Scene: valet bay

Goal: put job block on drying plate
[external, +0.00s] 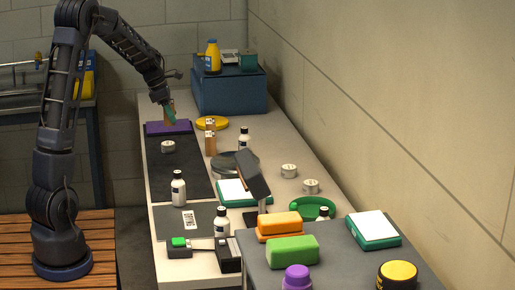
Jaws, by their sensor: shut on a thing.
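My gripper (168,103) is at the far left end of the long bench, pointing down. It is shut on a small block with tan and teal parts (171,115), apparently the job block. The block is over a flat purple plate (181,128), which may be the drying plate. I cannot tell whether the block touches the plate or is just above it. The fingertips are small and partly blend with the block.
A tan upright block (210,140) stands right of the purple plate, near a yellow disc (212,122). A blue box (230,92) stands behind. Several bottles stand nearer the camera.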

